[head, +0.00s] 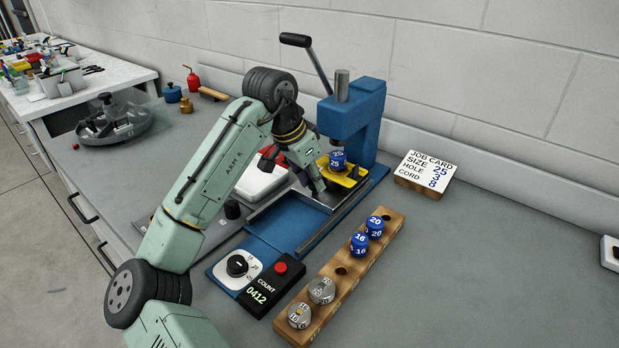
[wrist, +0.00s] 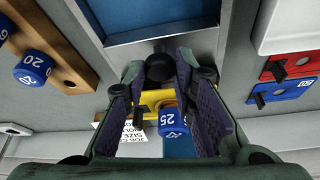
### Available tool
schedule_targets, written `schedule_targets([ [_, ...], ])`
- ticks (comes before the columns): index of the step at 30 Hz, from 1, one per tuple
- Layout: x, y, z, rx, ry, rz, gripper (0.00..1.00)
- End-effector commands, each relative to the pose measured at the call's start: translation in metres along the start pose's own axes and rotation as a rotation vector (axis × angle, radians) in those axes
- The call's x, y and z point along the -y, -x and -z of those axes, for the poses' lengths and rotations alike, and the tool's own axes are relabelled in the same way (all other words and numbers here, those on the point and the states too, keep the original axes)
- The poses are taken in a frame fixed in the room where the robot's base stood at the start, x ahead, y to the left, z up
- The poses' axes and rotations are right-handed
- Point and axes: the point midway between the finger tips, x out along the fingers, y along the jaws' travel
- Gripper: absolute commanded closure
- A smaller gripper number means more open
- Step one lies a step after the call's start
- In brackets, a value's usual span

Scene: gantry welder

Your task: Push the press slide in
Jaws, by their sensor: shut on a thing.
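The press (head: 352,120) is a blue frame with a steel ram and a lever with a black grip. Its yellow slide (head: 352,178) sits at the press end of the rails, under the ram, and carries a blue die marked 25 (head: 338,160). My gripper (head: 318,186) is low at the slide's front. In the wrist view its fingers (wrist: 160,72) are closed around a round black knob (wrist: 160,66). The yellow slide (wrist: 153,98) and the blue die (wrist: 172,124) show between the fingers. The head view hides the knob behind my gripper.
A wooden rack (head: 325,290) with blue and steel dies lies in front, right of a control box with a dial (head: 238,265) and counter (head: 262,292). A job card (head: 427,170) stands right of the press. The bare blue bed (head: 285,220) is clear in front.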

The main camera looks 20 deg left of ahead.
Motion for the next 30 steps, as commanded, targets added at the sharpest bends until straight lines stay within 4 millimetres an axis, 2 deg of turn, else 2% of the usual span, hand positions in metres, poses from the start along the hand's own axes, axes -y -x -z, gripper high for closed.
schedule_targets([
  [10, 0.001, 0.0, 0.003, -0.009, 0.0, 0.004, 0.56],
  [20, 0.001, 0.003, 0.002, -0.007, 0.0, 0.003, 0.56],
  [25, 0.001, 0.025, 0.003, -0.008, -0.001, 0.004, 0.56],
  [30, 0.001, 0.063, 0.003, -0.01, -0.001, 0.005, 0.56],
])
